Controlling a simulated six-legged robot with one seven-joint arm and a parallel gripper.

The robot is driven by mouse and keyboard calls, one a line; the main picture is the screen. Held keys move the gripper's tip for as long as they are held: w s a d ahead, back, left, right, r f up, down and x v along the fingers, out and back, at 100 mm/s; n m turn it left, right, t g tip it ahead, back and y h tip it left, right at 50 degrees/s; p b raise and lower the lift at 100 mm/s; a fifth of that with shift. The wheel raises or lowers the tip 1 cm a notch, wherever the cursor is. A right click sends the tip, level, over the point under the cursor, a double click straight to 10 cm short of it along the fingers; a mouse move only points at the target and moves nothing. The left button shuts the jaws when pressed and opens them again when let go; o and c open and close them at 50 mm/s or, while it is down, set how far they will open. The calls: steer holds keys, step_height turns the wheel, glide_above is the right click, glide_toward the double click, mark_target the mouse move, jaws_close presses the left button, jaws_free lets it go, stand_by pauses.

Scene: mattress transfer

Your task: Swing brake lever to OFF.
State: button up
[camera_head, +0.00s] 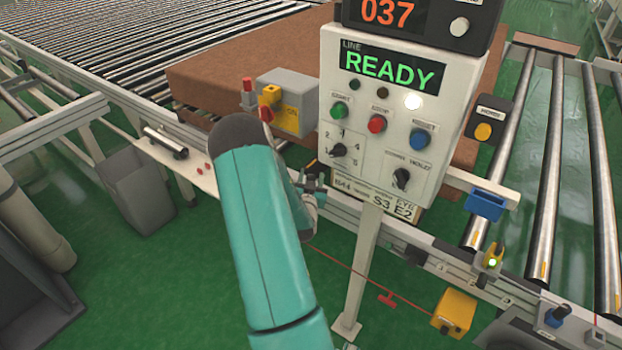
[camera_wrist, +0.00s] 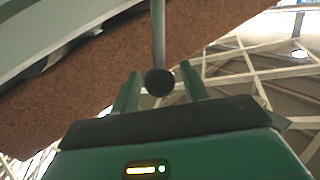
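In the wrist view, a slim grey rod ends in a round black knob (camera_wrist: 160,82), which I take to be the brake lever. The two green fingers of my gripper (camera_wrist: 160,78) stand apart on either side of the knob, with a narrow gap on each side. I cannot tell whether the knob is between the fingertips or beyond them. In the head view, my gripper (camera_head: 313,182) is small and partly hidden behind my teal arm, just left of the control panel's lower edge. I cannot make out the lever or its OFF mark there.
The control panel (camera_head: 450,85) reads READY and stands close to the right of my gripper. A grey box (camera_head: 295,92) with a yellow ON label is behind my arm. A brown mattress (camera_head: 235,55) lies on the rollers. A yellow box (camera_head: 455,308) is at lower right.

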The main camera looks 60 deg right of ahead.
jaws_close()
steer(key=shift+w+r+n, duration=0.3)
steer(key=shift+w, duration=0.4)
steer(key=w+d+n+g+y, duration=0.2)
steer(key=w+n, duration=0.5)
steer(key=w, duration=0.9)
steer(key=shift+d+f+g+y, duration=0.25)
steer(key=shift+f+g+y, duration=0.1)
steer(key=shift+g+y, duration=0.35)
